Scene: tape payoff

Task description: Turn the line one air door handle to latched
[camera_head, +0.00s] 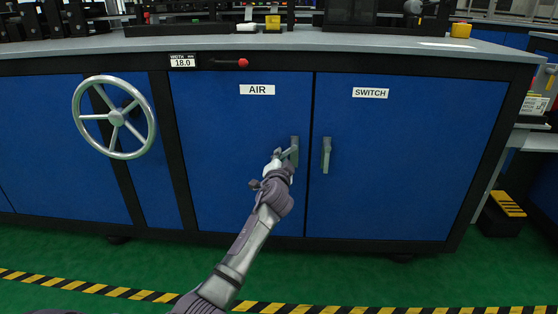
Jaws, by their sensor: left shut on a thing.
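The air door (222,125) is a blue panel with a white AIR label (257,90). Its grey handle (295,143) is near the door's right edge and looks about upright, its lower part partly hidden by my gripper. My left gripper (287,155) is at the handle and shut on it. My left arm reaches up to it from the bottom of the view. The fingertips are small and partly hidden. My right gripper does not show.
The switch door (410,150), with its own upright handle (326,155), is just to the right. A spoked handwheel (116,117) and a red-knobbed lever (242,63) are on the cabinet front. The worktop edge (400,42) overhangs above. Green floor with striped tape lies in front.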

